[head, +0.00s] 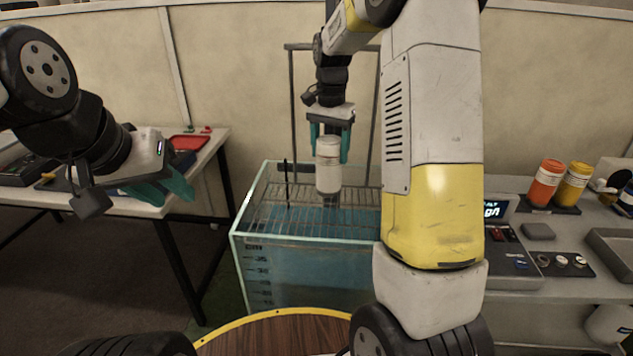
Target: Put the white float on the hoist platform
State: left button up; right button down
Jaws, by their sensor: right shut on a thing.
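The white float (328,172) is a white cylinder held upright over the glass tank (300,274). My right gripper (329,158), with teal fingers pointing down, is shut on its upper part. The hoist platform (292,208) is a wire grid inside the tank, hung from a dark frame, near the blue water. The float's lower end is in front of the grid; I cannot tell whether it touches. My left gripper (162,192) is at the left, with teal fingers, beside the left table. Its fingertips overlap in this view, so their gap is unclear.
The left table (207,150) holds a red tray (188,142). The right bench holds an orange jar (546,183), a yellow jar (574,184) and a panel with a display (494,209). Glass walls and frame posts (292,110) surround the platform. My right arm hides the tank's right side.

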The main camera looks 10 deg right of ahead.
aim_at(329, 177)
jog(key=shift+f, duration=3.95)
jog(key=shift+c, duration=1.6)
grip_release()
jog(key=shift+f, duration=0.15)
